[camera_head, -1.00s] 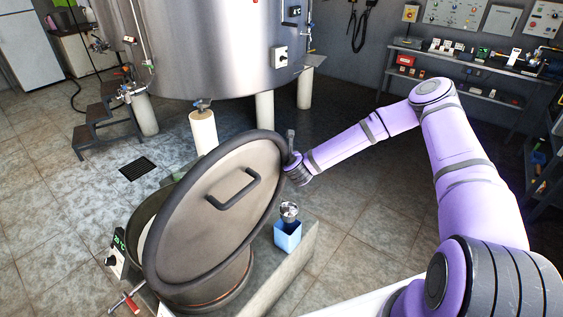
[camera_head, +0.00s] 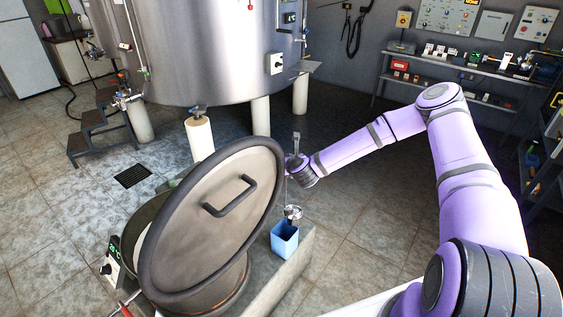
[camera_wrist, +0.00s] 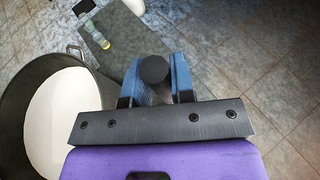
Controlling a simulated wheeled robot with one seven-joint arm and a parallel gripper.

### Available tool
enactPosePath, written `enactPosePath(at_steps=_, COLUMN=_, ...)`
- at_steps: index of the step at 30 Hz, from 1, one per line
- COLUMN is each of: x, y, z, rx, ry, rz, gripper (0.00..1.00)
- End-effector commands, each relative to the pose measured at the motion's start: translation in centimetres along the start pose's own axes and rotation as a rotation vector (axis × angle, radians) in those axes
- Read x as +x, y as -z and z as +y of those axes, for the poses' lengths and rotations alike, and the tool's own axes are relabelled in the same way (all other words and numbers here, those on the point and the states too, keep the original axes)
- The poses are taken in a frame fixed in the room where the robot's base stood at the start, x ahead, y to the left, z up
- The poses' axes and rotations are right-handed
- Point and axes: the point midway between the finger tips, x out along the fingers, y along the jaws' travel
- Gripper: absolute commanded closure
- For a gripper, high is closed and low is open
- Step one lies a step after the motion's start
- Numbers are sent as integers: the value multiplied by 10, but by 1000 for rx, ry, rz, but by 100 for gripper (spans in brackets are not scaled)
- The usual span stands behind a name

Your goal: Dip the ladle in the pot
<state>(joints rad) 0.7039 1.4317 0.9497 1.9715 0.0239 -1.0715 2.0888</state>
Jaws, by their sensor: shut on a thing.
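The pot (camera_head: 158,209) stands at the lower left. Its big round lid (camera_head: 200,235) is tilted up and hides much of the opening from the head view. In the wrist view the pot (camera_wrist: 14,100) lies to the left with white liquid (camera_wrist: 58,125) in it. My gripper (camera_head: 294,163) is right of the lid's edge, shut on the upright ladle's dark handle (camera_head: 296,143). The handle's round end (camera_wrist: 153,69) shows between my blue fingers (camera_wrist: 155,85). The ladle's metal bowl (camera_head: 293,212) hangs at the top of a blue container (camera_head: 284,241); whether it fully clears the rim is unclear.
The lid's edge stands close beside my gripper, on the pot side. A grey block (camera_head: 297,273) bears the blue container. A large steel tank (camera_head: 205,55) stands behind. Tiled floor (camera_head: 345,225) to the right is free.

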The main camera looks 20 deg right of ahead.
Motion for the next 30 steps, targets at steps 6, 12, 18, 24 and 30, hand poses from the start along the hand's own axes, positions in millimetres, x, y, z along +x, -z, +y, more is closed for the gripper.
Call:
enactPosePath(at_steps=6, x=0, y=0, z=-16, rx=0, ry=1, rz=0, gripper=100)
enactPosePath(at_steps=12, x=1, y=0, z=-29, rx=0, ry=0, rz=0, gripper=100)
enactPosePath(at_steps=18, x=1, y=0, z=-43, rx=0, ry=1, rz=0, gripper=100)
enactPosePath(at_steps=24, x=1, y=-1, z=-56, rx=0, ry=1, rz=-1, gripper=100)
enactPosePath(at_steps=30, x=1, y=-1, z=-65, rx=0, ry=0, rz=0, gripper=100)
